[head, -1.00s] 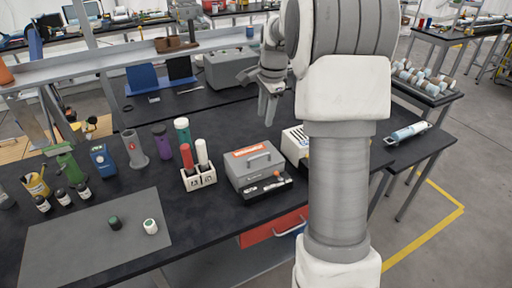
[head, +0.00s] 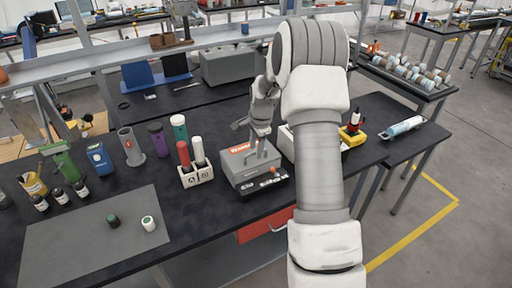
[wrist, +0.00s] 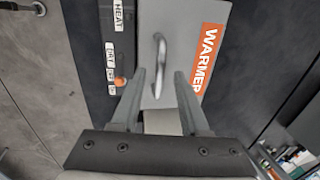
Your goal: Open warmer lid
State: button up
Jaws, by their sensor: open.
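The warmer (head: 240,178) is a grey box on the black workbench, with an orange label and a dark front panel. Its lid (wrist: 185,25) is shut and has a metal loop handle (wrist: 160,62) on top. The orange WARMER label (wrist: 208,55) and a HEAT panel with an orange knob (wrist: 120,81) show in the wrist view. My gripper (head: 260,153) points down over the lid. In the wrist view my gripper (wrist: 160,76) is open, with one finger on each side of the handle's line. I cannot tell whether the fingers touch the handle.
A white holder (head: 197,175) with red and white tubes stands left of the warmer. A white rack (head: 286,144) and a yellow item (head: 352,135) are at right, partly behind my arm. A grey mat (head: 90,238) lies at front left. A red drawer (head: 266,225) is below.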

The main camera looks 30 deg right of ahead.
jog(key=shift+f, duration=0.15)
grip_shut()
dwell(1.4)
